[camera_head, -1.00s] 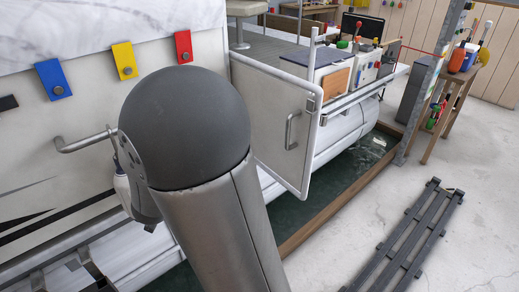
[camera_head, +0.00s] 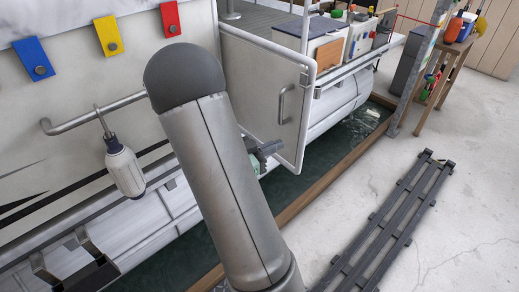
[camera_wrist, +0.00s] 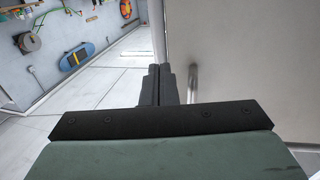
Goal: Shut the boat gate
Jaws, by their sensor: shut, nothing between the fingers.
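The boat gate (camera_head: 255,85) is a pale panel in a white tube frame. It stands swung out from the boat's side at an angle, leaving the opening behind it uncovered. Its metal handle (camera_head: 283,104) is on the near face close to the free edge. In the wrist view my gripper's dark fingers (camera_wrist: 160,84) are together and empty. The gate panel (camera_wrist: 245,60) fills the right there, with the handle (camera_wrist: 193,82) just right of the fingers. I cannot tell whether they touch.
A white fender bottle (camera_head: 124,168) hangs from the boat's rail (camera_head: 90,122) at left. A wooden curb (camera_head: 325,165) edges the water. A dark slatted rack (camera_head: 390,220) lies on the floor at right. A wooden stool (camera_head: 440,85) stands behind.

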